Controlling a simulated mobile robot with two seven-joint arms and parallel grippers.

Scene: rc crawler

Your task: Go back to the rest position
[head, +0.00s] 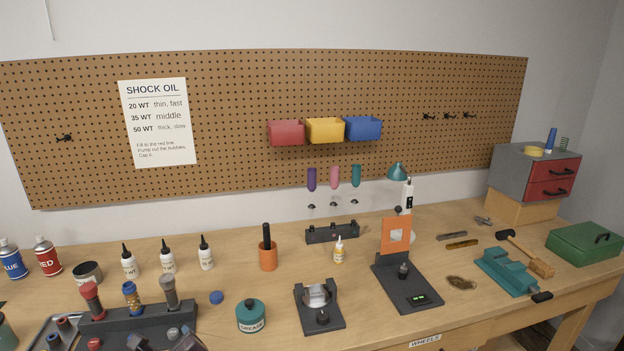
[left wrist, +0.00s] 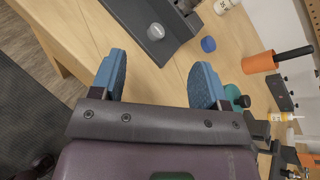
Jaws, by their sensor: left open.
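A dark purple part of my left arm shows at the bottom edge of the head view, in front of the dark shock stand (head: 135,325). The stand holds several shocks and also shows in the left wrist view (left wrist: 125,15). My right gripper is in neither view.
A blue cap (head: 216,297), a teal grease jar (head: 251,317) and an orange cup (head: 268,257) stand right of the stand. Oil bottles (head: 168,258) are behind it. A black fixture (head: 320,310) and an orange-framed station (head: 408,285) stand farther right. A pegboard (head: 240,110) backs the bench.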

